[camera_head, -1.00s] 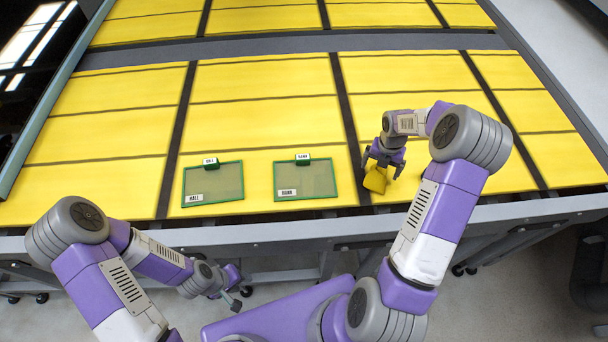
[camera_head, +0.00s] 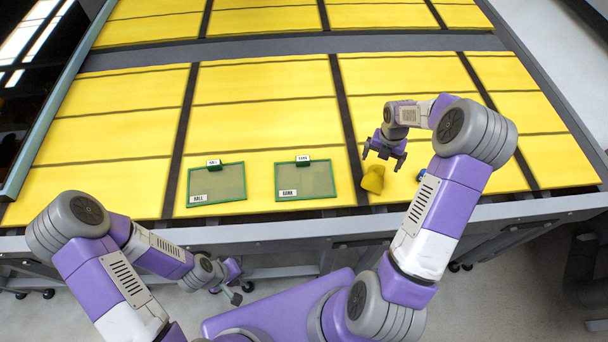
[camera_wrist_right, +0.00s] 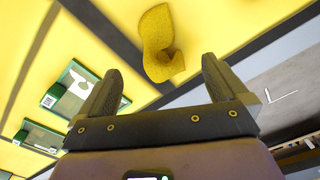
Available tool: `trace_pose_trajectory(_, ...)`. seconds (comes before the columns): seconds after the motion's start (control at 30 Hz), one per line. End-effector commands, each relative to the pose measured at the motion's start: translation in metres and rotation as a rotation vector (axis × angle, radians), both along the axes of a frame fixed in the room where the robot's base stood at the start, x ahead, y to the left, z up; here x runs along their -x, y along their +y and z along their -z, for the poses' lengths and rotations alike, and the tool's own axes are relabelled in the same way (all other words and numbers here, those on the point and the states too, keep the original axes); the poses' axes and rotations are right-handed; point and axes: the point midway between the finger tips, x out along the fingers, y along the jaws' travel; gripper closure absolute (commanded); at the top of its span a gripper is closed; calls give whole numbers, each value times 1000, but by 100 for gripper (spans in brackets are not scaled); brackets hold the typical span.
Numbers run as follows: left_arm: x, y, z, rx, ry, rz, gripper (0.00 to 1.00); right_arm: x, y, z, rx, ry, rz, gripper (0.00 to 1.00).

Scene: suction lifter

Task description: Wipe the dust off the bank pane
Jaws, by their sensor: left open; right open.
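The bank pane (camera_head: 305,182), a green-framed grey pane labelled BANK, lies on the yellow table near its front edge. In the right wrist view the nearer pane (camera_wrist_right: 97,80) has a white patch; I cannot tell whether it is dust or glare. A crumpled yellow cloth (camera_head: 373,179) rests on the table right of the bank pane, apart from it. My right gripper (camera_head: 384,152) is open and empty just above and behind the cloth, which also shows beyond its fingers in the right wrist view (camera_wrist_right: 158,45). My left gripper (camera_head: 236,287) is open and empty, low before the table's front edge.
A similar pane labelled HALL (camera_head: 216,184) lies left of the bank pane. A small blue object (camera_head: 421,175) is partly hidden behind my right arm. A dark divider (camera_head: 352,135) runs between the yellow panels. The panels behind the panes are clear.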

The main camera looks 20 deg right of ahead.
Motion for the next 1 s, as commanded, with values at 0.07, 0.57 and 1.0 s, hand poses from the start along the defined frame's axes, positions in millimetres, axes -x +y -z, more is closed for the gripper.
trace_pose_trajectory(0.07, 0, 0, 0, 0, 0, 0, 57, 0, 0, -1, 0, 0, 0, 0)
trace_pose_trajectory(0.57, 0, 0, 5, 0, 0, 0, 57, 0, 0, -69, 1, -1, 1, 0)
trace_pose_trajectory(1.0, 0, 0, 5, 0, 0, 0, 57, 0, 0, -76, 0, 0, 0, 0)
